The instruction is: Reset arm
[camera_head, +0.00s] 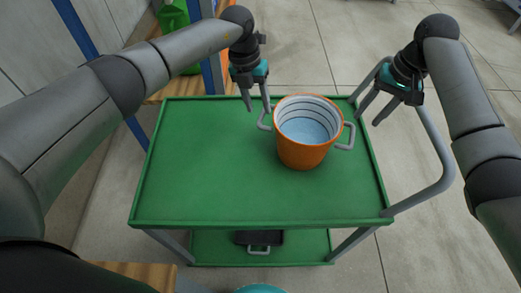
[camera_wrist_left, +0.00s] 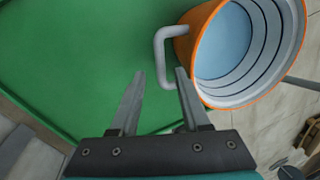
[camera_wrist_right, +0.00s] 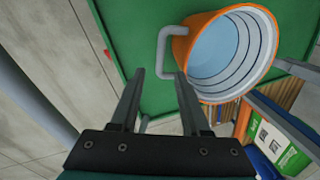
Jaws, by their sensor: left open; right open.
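My left gripper (camera_head: 258,106) is open and empty, just left of the orange pot (camera_head: 302,155) and close to its left handle (camera_head: 264,121). In the left wrist view its fingers (camera_wrist_left: 158,82) are spread, with the pot's grey handle (camera_wrist_left: 162,55) just beyond them. My right gripper (camera_head: 374,107) is open and empty, to the right of the pot and near the cart's right edge. In the right wrist view its fingers (camera_wrist_right: 158,80) are apart, with a handle (camera_wrist_right: 165,52) just beyond. The pot stands upright and holds pale blue content.
The pot stands on the green cart top (camera_head: 210,170), near its back right. The rest of the top is clear. A grey push handle (camera_head: 440,165) runs along the cart's right side. A dark container (camera_head: 262,239) sits on the lower shelf. A green jug (camera_head: 173,18) stands at the back left.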

